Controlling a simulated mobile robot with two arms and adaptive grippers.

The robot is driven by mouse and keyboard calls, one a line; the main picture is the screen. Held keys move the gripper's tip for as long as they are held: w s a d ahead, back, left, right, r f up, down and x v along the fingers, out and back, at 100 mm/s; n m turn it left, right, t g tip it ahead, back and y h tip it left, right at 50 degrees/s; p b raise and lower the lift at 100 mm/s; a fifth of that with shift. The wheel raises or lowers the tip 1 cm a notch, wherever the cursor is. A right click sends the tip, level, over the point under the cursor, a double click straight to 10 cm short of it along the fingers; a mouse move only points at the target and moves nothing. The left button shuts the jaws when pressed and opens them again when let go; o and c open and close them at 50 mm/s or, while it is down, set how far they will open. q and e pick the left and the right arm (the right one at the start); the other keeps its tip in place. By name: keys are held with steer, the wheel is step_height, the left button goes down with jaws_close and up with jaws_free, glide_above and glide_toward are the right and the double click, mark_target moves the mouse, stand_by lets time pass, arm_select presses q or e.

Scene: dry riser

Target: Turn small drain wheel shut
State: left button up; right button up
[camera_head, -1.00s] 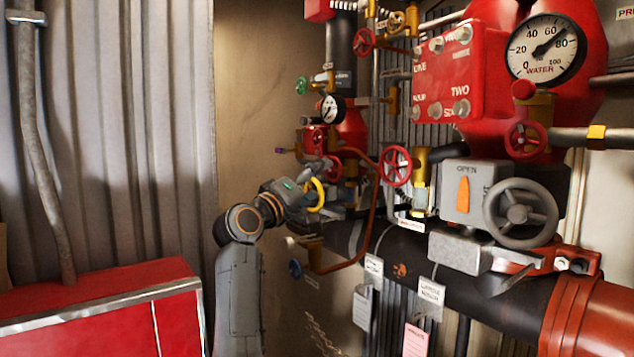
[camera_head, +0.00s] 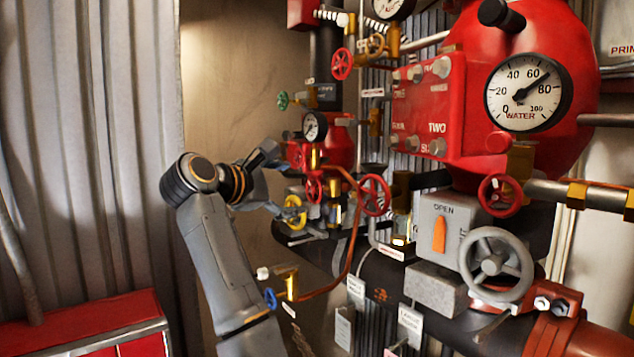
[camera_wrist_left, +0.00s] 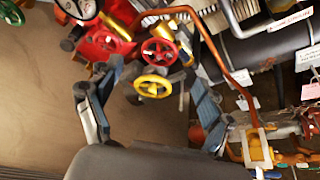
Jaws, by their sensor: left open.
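A small yellow handwheel (camera_head: 293,212) sits on the pipework at the left end of the black pipe. It also shows in the left wrist view (camera_wrist_left: 152,84). A small blue handwheel (camera_head: 270,298) sits lower, on a brass valve. No readable label shows which wheel is the drain wheel. My left gripper (camera_head: 273,182) is open beside the yellow wheel. In the left wrist view its spread fingers (camera_wrist_left: 154,76) stand either side of the yellow wheel, with no clear contact. My right gripper is not in view.
Red handwheels (camera_head: 374,195) and a curved copper pipe (camera_head: 350,240) lie close right of the gripper. A large grey wheel (camera_head: 495,263) and a water gauge (camera_head: 528,91) are farther right. A red cabinet (camera_head: 90,325) stands lower left. Bare wall is behind the gripper.

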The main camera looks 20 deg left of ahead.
mark_target(314, 188)
arm_select(q)
steer(key=p+x, duration=0.4)
steer(key=x, duration=0.4)
steer(key=shift+w+d, duration=0.3)
steer(key=shift+w, duration=0.05)
steer(key=shift+w+d+f, duration=0.1)
steer(key=shift+w+f, duration=0.1)
steer(key=shift+w, duration=0.35)
steer(key=shift+w+d+f, duration=0.1)
steer(key=shift+w, duration=0.05)
steer(key=shift+c, duration=0.2)
steer(key=c, duration=1.1)
steer(key=shift+c, duration=0.2)
